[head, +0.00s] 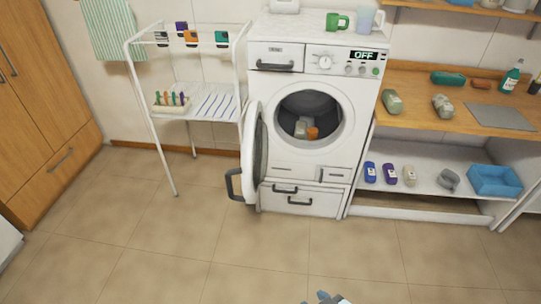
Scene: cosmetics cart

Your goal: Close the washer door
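The white washer (270,82) stands against the back wall. Its round door (250,160) is swung wide open to the left, showing edge-on, with a dark handle (233,186) on its outer side. Inside the drum opening (308,108) lie a few pale and orange items. The display reads OFF. Only the grey tip of one gripper, apparently my right (326,297), shows at the bottom edge, far from the door; its fingers are mostly cut off. My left gripper is out of view.
A white rack (141,90) stands left of the door, close to it. A wooden counter (420,82) with a shelf (430,180) below is on the right. The tiled floor (200,250) in front is clear.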

